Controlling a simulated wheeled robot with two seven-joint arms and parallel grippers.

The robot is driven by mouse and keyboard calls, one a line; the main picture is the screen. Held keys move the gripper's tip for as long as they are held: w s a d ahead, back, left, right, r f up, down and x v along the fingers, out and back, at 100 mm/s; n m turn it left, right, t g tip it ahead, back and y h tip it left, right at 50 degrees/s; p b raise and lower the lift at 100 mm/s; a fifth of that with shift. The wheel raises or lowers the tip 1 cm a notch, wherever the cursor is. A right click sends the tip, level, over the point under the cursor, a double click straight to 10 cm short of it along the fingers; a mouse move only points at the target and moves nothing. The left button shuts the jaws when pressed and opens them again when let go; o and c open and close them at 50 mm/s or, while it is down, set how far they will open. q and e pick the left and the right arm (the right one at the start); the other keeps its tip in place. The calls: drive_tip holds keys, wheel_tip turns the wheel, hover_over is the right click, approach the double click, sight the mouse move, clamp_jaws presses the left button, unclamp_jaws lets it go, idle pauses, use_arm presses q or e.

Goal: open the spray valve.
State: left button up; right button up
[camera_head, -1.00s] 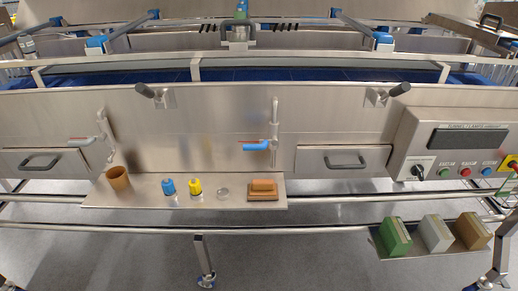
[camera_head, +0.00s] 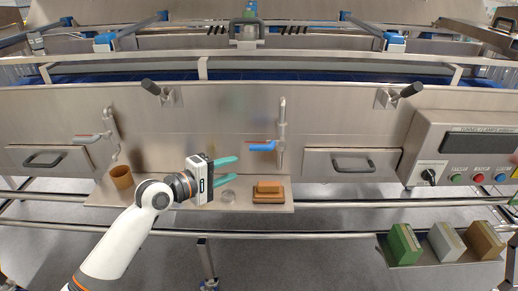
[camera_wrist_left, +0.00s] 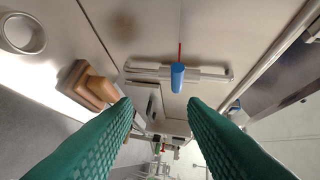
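A valve with a blue lever handle (camera_head: 262,146) sits on a vertical steel pipe (camera_head: 282,120) on the front panel. The lever points left, across the pipe. In the left wrist view the blue handle (camera_wrist_left: 178,77) is ahead, between and beyond the fingers. A second valve with a grey handle with some red (camera_head: 88,138) is on a pipe at the left. My left gripper (camera_head: 232,168) is open and empty, its teal fingers pointing right, left of and a little below the blue handle, apart from it. My right gripper is not in view.
Below the valve is a steel shelf (camera_head: 150,192) with a brown cup (camera_head: 121,177), a round metal dish (camera_head: 228,195) and a brown block (camera_head: 269,187). A drawer (camera_head: 352,161) and control panel (camera_head: 465,150) are at the right. Coloured boxes (camera_head: 405,244) stand on a lower shelf.

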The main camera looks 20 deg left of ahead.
sight(255, 150)
use_arm(q)
drive_tip(key=shift+n+t, duration=0.3)
drive_tip(key=shift+n, duration=0.2)
drive_tip(key=x, duration=0.4)
drive_tip(key=r+x, duration=0.1)
drive_tip(key=x, duration=0.3)
drive_tip(key=r+p+x, duration=0.1)
drive_tip(key=x, duration=0.3)
drive_tip(key=shift+w+a, duration=0.3)
drive_tip(key=shift+w, duration=0.1)
drive_tip(key=shift+r, duration=0.1)
drive_tip(key=shift+c, duration=0.6)
clamp_jaws()
